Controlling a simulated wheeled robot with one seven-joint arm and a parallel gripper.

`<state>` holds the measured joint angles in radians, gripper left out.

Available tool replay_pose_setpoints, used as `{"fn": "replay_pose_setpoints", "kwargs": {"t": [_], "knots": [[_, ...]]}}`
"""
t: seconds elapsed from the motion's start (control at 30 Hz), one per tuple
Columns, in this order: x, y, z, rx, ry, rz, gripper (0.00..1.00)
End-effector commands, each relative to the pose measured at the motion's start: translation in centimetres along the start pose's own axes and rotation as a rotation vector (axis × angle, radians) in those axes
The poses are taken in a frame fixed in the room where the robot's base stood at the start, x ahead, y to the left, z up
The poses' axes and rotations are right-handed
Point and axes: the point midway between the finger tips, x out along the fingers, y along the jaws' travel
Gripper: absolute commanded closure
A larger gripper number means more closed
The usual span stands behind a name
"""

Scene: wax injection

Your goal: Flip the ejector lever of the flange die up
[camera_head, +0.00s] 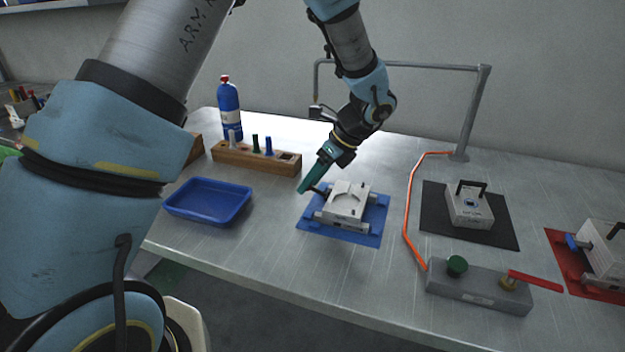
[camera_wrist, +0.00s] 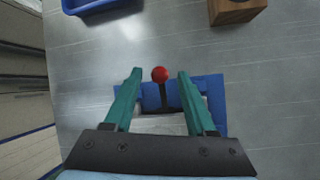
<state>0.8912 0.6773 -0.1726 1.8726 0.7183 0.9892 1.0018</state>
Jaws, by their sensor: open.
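A grey metal die (camera_head: 346,202) lies on a blue mat (camera_head: 367,237) in the middle of the table. I cannot tell from its look alone whether it is the flange die. In the wrist view a black lever with a red ball knob (camera_wrist: 160,74) sticks out from the die's edge. My gripper (camera_head: 306,190) has teal fingers and is at the left side of the die. In the wrist view my gripper (camera_wrist: 160,75) is open, one finger on each side of the lever, with gaps on both sides. In the head view the fingers hide the knob.
A blue tray (camera_head: 208,201) and a wooden rack (camera_head: 255,158) stand to the left. A second die (camera_head: 469,205) on a black mat, an orange hose (camera_head: 407,200), a grey block with a red handle (camera_head: 480,288) and another die (camera_head: 604,250) are to the right.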

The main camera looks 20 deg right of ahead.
Motion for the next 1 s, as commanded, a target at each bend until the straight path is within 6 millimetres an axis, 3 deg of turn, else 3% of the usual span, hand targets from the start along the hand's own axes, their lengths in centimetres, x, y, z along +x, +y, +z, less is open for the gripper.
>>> {"fn": "replay_pose_setpoints", "kwargs": {"t": [0.23, 0.5, 0.7, 1.0], "knots": [[-1.7, -0.1, 0.0, -0.001, 0.0, -0.004, 0.44], [-7.0, -0.2, -0.1, -0.001, 0.0, -0.006, 0.44], [-9.8, -0.1, -0.1, -0.001, 0.0, -0.002, 0.44], [-10.8, 0.0, 0.0, 0.001, 0.0, 0.0, 0.44]]}}
